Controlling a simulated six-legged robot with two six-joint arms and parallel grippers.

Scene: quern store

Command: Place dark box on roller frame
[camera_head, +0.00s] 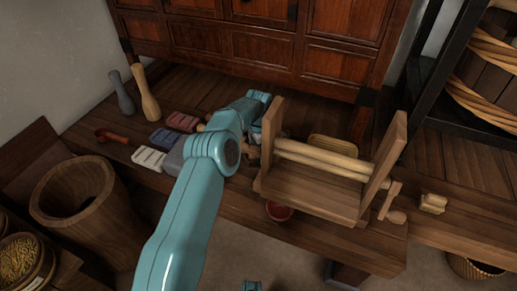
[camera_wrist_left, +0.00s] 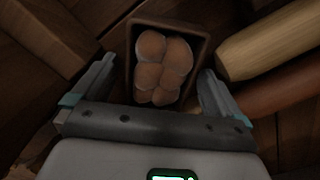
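The roller frame (camera_head: 310,190) stands on the low bench, with two upright side boards and pale wooden rollers (camera_head: 320,158) between them. In the left wrist view, the dark box (camera_wrist_left: 203,46) holds several rounded brown lumps (camera_wrist_left: 160,65). It lies ahead of and between the spread fingers of my left gripper (camera_wrist_left: 160,78), with a gap at the left finger. A small teal part at the head view's bottom edge may be my right gripper (camera_head: 251,286).
Pink blocks (camera_head: 182,121), a pale slatted block (camera_head: 149,158) and two tall bottle-shaped pieces (camera_head: 149,98) stand left on the bench. A red bowl (camera_head: 278,210) is below the frame. A cabinet (camera_head: 260,45) closes the back. A wooden tub (camera_head: 75,190) stands at left.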

